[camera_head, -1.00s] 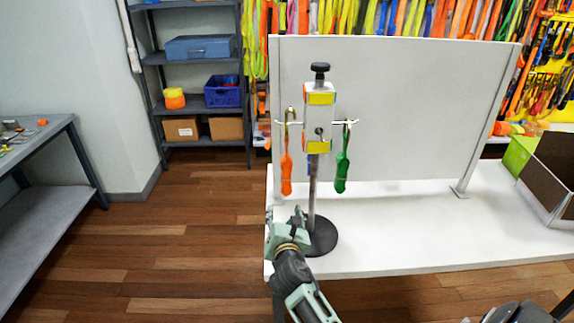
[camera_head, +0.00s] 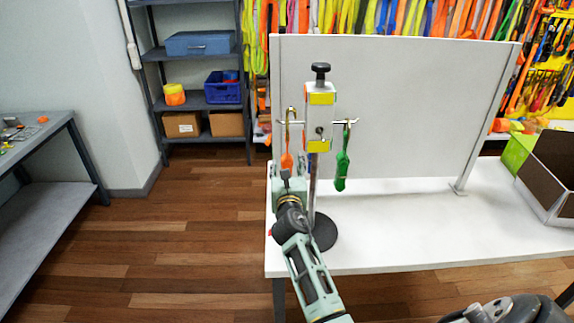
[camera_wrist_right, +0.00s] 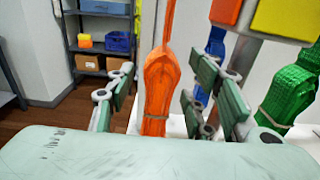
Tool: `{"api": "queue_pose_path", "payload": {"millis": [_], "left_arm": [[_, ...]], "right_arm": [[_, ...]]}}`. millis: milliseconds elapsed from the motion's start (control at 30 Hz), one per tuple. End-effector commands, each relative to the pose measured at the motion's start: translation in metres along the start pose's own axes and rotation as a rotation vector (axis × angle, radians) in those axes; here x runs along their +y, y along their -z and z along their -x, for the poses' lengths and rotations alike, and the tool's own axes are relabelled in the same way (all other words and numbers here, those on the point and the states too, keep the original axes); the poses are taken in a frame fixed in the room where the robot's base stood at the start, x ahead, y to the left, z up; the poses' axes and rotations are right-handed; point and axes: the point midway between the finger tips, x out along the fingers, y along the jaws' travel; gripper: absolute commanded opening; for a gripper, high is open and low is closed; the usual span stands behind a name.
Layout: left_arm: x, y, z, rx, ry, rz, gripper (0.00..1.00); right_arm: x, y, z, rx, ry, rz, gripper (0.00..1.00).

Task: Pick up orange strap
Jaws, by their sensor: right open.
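The orange strap (camera_head: 287,159) hangs from the left hook of the stand (camera_head: 320,115); my right gripper hides its lower part in the head view. My right gripper (camera_head: 289,170) is in front of the strap. In the right wrist view the orange strap (camera_wrist_right: 160,95) hangs upright between the two spread fingers of the right gripper (camera_wrist_right: 161,82), with a gap on each side. The gripper is open. My left gripper is not in view.
A green strap (camera_head: 342,172) hangs from the right hook. A blue strap (camera_wrist_right: 215,48) hangs behind the stand. The stand's round black base (camera_head: 325,234) is on the white table (camera_head: 420,235), before a white panel (camera_head: 420,110). An open box (camera_head: 550,175) is at the right.

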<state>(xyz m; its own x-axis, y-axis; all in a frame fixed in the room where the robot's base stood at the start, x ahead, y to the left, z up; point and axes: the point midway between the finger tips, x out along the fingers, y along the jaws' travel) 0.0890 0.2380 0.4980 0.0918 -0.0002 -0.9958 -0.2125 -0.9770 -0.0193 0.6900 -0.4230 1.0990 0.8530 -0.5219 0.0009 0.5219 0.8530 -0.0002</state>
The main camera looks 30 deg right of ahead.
Motion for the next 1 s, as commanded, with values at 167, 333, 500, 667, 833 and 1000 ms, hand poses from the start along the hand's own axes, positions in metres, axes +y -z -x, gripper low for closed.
{"api": "queue_pose_path", "payload": {"millis": [167, 333, 500, 667, 833, 1000], "left_arm": [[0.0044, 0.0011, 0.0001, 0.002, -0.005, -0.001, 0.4], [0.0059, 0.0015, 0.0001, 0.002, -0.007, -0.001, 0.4], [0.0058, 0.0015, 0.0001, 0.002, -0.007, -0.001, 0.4], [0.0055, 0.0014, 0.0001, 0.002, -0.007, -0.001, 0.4], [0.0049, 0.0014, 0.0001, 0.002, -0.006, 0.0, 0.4], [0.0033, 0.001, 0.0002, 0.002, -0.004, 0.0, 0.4]], "right_arm": [[0.0001, 0.0007, -0.0048, 0.001, -0.001, -0.001, 0.48], [0.0001, 0.0007, -0.0045, 0.001, -0.001, -0.002, 0.45], [0.0002, 0.0007, -0.0043, 0.001, -0.001, -0.002, 0.3], [0.0002, 0.0007, -0.0043, 0.001, -0.001, -0.002, 0.16], [0.0001, 0.0008, -0.0043, 0.001, 0.0, -0.002, 0.01], [0.0001, -0.0002, -0.0044, -0.001, -0.001, -0.002, 0.0]]}}
